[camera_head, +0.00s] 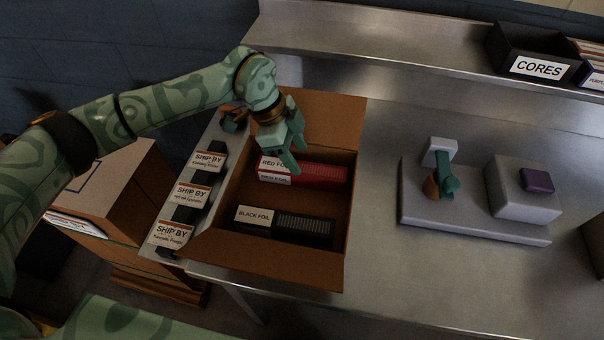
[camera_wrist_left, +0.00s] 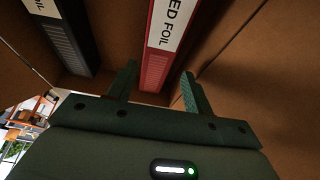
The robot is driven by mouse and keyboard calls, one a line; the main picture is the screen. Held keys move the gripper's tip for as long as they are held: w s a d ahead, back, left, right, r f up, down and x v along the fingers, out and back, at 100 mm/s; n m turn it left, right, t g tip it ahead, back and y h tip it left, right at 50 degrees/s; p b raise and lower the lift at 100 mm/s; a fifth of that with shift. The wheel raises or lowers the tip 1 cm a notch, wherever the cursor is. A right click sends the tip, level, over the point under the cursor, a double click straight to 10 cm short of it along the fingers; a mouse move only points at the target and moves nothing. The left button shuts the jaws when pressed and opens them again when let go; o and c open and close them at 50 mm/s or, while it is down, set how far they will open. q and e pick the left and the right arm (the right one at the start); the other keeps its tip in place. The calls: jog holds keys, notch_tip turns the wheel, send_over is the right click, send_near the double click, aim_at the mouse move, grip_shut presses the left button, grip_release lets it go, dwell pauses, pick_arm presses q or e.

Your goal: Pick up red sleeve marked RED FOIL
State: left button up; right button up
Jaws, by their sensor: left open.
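The red sleeve marked RED FOIL (camera_head: 318,173) lies in the open cardboard box (camera_head: 345,215), toward its far side. Its white label end is at the left, partly behind my gripper. In the head view there appear to be two RED FOIL labels there, one behind the other. My left gripper (camera_head: 292,155) is over the box at the label end. In the left wrist view the red sleeve (camera_wrist_left: 157,62) shows beyond and between the two open fingers (camera_wrist_left: 160,83); nothing is held. A black sleeve marked BLACK FOIL (camera_head: 303,226) lies nearer in the box. My right gripper is not in view.
Box flaps stand out around the opening. Several SHIP BY cards (camera_head: 191,196) stand along the left edge. A grey device (camera_head: 475,215) is on the steel table (camera_head: 400,290) at right. A CORES bin (camera_head: 525,55) is on the back shelf. The table between box and device is clear.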

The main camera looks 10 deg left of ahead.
aim_at(302, 168)
pick_arm(q)
jog(key=x, duration=0.1)
jog(key=b+x, duration=0.1)
jog(key=x, duration=0.3)
jog(key=shift+s+a+f+b, duration=0.15)
jog(key=shift+a+f+b, duration=0.15)
jog(key=shift+d+f, duration=0.1)
jog(key=shift+f, duration=0.05)
jog(key=shift+c, duration=0.3)
jog(key=c, duration=0.7)
jog(key=shift+r, duration=0.2)
